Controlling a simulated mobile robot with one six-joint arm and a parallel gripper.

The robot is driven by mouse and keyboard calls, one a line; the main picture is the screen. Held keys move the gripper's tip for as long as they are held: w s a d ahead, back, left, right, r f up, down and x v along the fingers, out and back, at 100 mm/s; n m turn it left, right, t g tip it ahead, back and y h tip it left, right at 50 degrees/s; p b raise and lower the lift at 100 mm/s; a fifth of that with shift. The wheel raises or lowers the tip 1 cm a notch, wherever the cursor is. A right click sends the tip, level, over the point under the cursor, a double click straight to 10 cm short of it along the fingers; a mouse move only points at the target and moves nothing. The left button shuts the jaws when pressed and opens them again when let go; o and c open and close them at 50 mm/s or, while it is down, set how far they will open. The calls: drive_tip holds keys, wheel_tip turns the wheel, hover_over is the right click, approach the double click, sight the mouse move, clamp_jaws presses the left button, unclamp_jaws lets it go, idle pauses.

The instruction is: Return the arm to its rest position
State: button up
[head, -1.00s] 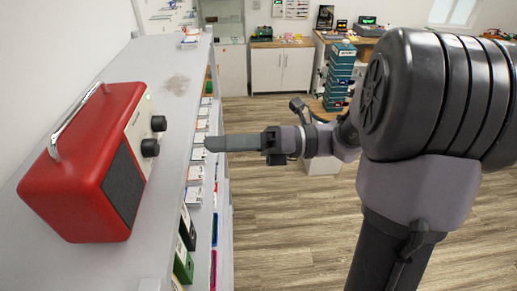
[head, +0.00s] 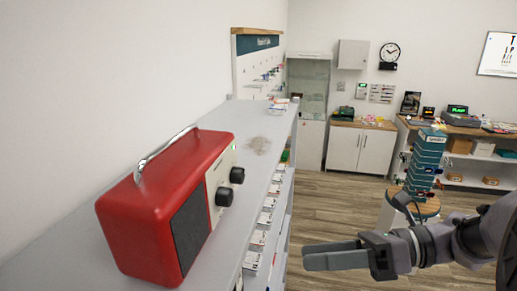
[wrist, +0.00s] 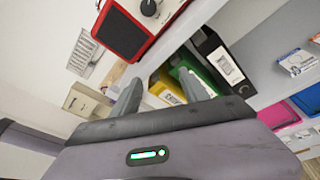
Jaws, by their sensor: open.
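My gripper (head: 335,257) reaches in from the lower right in the head view, pointing left, beside the front edge of the grey shelf unit. In the wrist view my gripper (wrist: 165,92) has its two fingers spread apart with nothing held between them. Beyond the fingers are shelf compartments with a green binder (wrist: 194,82) and a black binder (wrist: 222,62). My arm (head: 455,240) runs off the right edge of the head view, so most of it is hidden.
A red radio (head: 165,215) stands on the shelf top (head: 262,150), with a stain behind it. White cabinets (head: 360,150) stand at the back. Wooden floor (head: 335,200) lies open between.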

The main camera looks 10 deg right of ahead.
drive_tip(key=s+a+f+n+g+h+b, duration=0.1)
drive_tip(key=s+a+f+n+h+b, duration=0.25)
drive_tip(key=f+b, duration=0.4)
drive_tip(key=s+a+f+n+g+h+b, duration=0.1)
drive_tip(key=s+a+f+n+h+b, duration=0.2)
drive_tip(key=f, duration=0.8)
drive_tip(key=s+a+f+n+g+h+b, duration=0.1)
drive_tip(key=s+f+n+h+b, duration=0.15)
drive_tip(key=f+n+b, duration=0.5)
wheel_tip(320, 180, down, 17)
drive_tip(key=d+n+t+h+b, duration=0.2)
drive_tip(key=n+t+h+b, duration=0.3)
drive_tip(key=b, duration=0.9)
drive_tip(key=n+t, duration=0.1)
drive_tip(key=n, duration=0.2)
drive_tip(key=shift+w+d+f+n, duration=0.15)
drive_tip(key=shift+d+f+n, duration=0.05)
drive_tip(key=shift+d+n, duration=0.2)
